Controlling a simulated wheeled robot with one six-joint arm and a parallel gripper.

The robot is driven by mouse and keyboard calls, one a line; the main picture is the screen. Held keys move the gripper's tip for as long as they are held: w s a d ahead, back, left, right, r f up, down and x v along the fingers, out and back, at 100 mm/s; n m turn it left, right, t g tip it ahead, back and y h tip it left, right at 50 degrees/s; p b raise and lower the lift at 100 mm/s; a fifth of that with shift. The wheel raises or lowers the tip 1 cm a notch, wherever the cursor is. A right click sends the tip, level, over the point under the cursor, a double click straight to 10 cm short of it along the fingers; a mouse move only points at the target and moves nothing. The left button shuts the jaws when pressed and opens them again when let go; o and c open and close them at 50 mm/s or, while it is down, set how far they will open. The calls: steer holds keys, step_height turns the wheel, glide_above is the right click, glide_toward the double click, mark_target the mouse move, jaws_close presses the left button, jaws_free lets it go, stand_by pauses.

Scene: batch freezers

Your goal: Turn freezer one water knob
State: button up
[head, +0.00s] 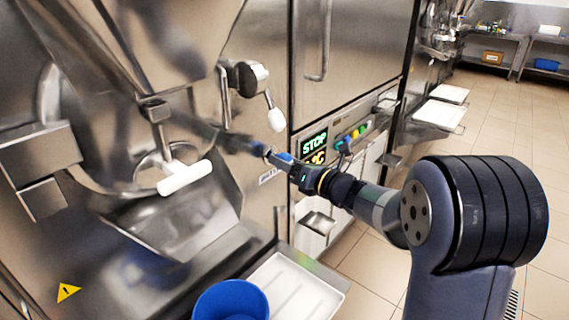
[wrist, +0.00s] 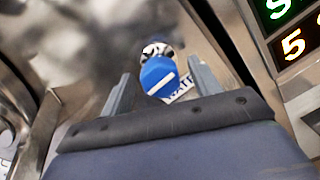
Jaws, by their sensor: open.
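In the wrist view the water knob (wrist: 160,76) is a round blue cap with a white stripe, on a metal fitting at the freezer front. My gripper (wrist: 157,74) is open, with one finger to each side of the knob in the picture. I cannot tell whether the fingers touch it or how deep it sits between them. In the head view my gripper (head: 272,154) reaches left to the front of the near steel freezer (head: 262,190). The knob is not clearly made out there.
A white-tipped lever (head: 276,119) hangs just above my gripper. A lit STOP display (head: 314,143) and colored buttons are to its right. A white-handled dispensing door (head: 185,177) is on the left. A blue bucket (head: 232,300) and white tray (head: 292,290) stand below.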

steer(key=shift+w+a, duration=0.35)
steer(key=shift+a, duration=0.1)
steer(key=c, duration=1)
